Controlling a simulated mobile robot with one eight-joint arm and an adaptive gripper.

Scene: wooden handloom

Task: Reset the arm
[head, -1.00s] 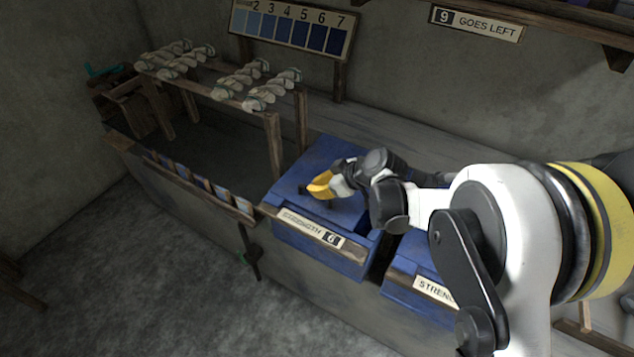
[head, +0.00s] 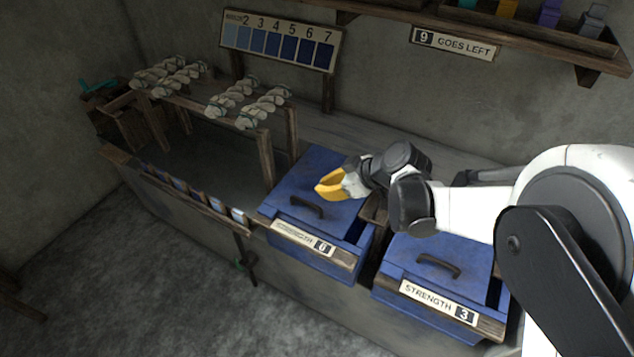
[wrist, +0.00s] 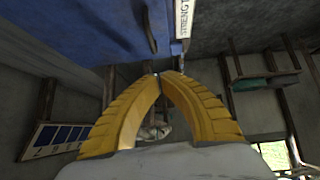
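My gripper (head: 322,191) has yellow fingers and hangs above the lid of the blue box labelled "STRENGTH 6" (head: 352,233), near its dark handle (head: 306,207) but apart from it. In the wrist view the two yellow fingers (wrist: 158,78) meet at their tips with nothing seen between them. The lid lies on the box. My arm reaches in from the right of the head view.
A second blue box labelled "STRENGTH 3" (head: 389,286) stands to the right. Left of the boxes is a wooden rack (head: 263,150) with twisted skeins (head: 262,107). A shelf (head: 550,38) and a numbered colour chart (head: 281,40) are on the wall behind.

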